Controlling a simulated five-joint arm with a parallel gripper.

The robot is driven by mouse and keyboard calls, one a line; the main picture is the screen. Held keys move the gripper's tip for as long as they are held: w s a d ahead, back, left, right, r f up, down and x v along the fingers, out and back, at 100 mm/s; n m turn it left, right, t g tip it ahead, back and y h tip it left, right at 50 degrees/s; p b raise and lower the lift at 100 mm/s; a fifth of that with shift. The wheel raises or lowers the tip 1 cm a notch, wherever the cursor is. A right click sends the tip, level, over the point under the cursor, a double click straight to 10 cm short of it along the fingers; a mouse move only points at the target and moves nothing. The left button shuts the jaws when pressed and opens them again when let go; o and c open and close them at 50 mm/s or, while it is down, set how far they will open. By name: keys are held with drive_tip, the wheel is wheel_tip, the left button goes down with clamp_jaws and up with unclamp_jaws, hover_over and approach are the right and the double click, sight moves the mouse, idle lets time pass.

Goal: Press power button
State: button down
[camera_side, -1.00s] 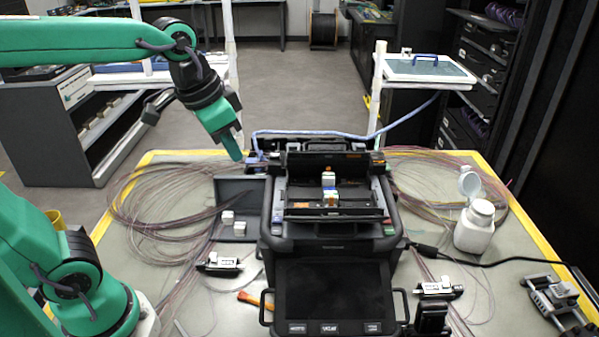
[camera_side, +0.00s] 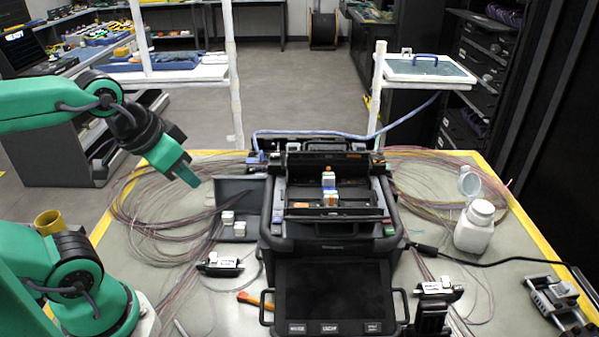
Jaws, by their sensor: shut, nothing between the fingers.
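The black fusion splicer (camera_side: 330,243) stands in the middle of the table with its top open. Its dark screen (camera_side: 333,290) tilts out at the front, with several labelled keys along the lower edge. Small coloured spots show on the splicer's front corners, one of them green at the right (camera_side: 388,221). I cannot tell which of these is the power button. My gripper (camera_side: 192,182) is shut and empty. It points down and to the right, above the fibre coils, left of the splicer and apart from it.
A grey tray (camera_side: 238,190) with small white blocks sits left of the splicer. Loose fibre coils (camera_side: 140,205) lie on the left. A white bottle (camera_side: 475,227) with its lid open stands at the right. A blue cable (camera_side: 340,134) runs behind the splicer.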

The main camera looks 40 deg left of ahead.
drive_tip(key=shift+r, duration=0.1)
wheel_tip(320, 180, up, 5)
drive_tip(key=n+g, duration=0.6)
drive_tip(key=n, duration=2.1)
hover_over(276, 230)
drive_tip(key=shift+f, duration=0.2)
wheel_tip(276, 230, down, 14)
drive_tip(key=shift+r, duration=0.1)
idle(0.5)
